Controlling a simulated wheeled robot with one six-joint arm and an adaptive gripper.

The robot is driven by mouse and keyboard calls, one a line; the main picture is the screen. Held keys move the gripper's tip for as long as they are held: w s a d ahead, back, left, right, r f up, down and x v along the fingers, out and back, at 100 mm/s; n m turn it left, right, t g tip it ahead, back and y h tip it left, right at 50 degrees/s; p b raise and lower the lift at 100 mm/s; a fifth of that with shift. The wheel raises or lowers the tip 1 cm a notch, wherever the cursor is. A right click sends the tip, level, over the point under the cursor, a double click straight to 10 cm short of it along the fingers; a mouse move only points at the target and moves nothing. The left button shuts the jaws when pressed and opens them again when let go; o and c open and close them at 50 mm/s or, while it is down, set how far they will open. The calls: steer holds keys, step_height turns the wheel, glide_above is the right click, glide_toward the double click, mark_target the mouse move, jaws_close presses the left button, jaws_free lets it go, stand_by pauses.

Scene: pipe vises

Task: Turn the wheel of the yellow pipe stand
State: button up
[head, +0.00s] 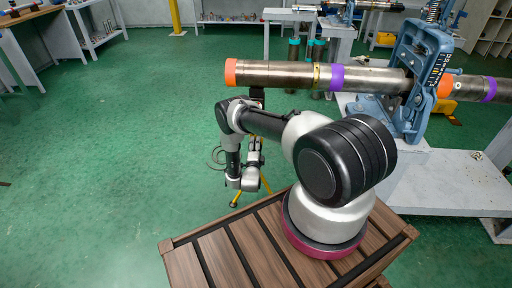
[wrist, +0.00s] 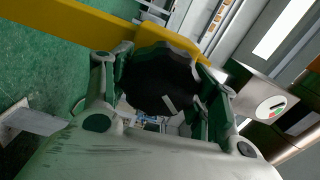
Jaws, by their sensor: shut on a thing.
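The yellow pipe stand (head: 266,185) is mostly hidden behind my arm in the head view; parts of its yellow legs show, and its dark top sits under the long metal pipe (head: 285,75). In the wrist view a yellow part of the stand (wrist: 165,33) lies right behind the dark, lobed wheel (wrist: 158,85). My gripper (wrist: 160,78) has one finger on each side of the wheel and is shut on it. The exact finger contact is in shadow. In the head view my gripper is near the stand and cannot be made out clearly.
A blue vise (head: 418,75) on a grey bench (head: 440,185) holds the pipe at the right. The pipe passes above my arm. Green-topped cylinders (head: 293,52) stand behind it. The green floor (head: 110,150) at the left is clear.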

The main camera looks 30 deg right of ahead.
steer(key=shift+m, duration=0.8)
steer(key=o, duration=1)
steer(key=shift+o, duration=0.2)
steer(key=v, duration=1.2)
